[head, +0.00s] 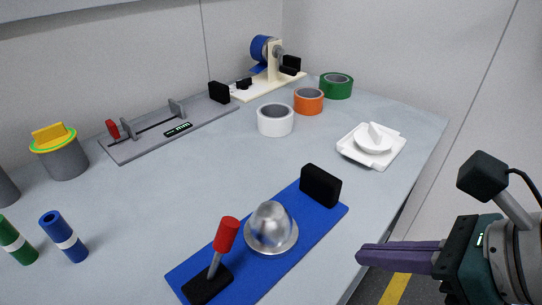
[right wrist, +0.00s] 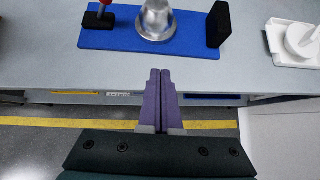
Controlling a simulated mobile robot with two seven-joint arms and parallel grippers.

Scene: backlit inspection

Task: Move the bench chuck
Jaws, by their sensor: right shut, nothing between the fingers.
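What looks like the bench chuck is a blue base plate (head: 232,285) near the front edge of the bench. On it stand a shiny silver dome (head: 270,226), a lever with a red grip (head: 226,235) and a black block (head: 320,185). The right wrist view shows the plate (right wrist: 120,41), the dome (right wrist: 155,20) and the block (right wrist: 219,25) beyond the fingers. My right gripper (head: 362,255) is shut and empty, off the bench's front edge and apart from the plate. Its purple fingertips (right wrist: 160,72) lie together. My left gripper is not in view.
A white dish (head: 372,146) stands right of the plate. White (head: 275,125), orange (head: 308,107) and green (head: 336,91) rolls, a grey slide fixture (head: 130,148) and a cream stand (head: 272,82) are farther back. Cylinders stand at left. The bench's middle is clear.

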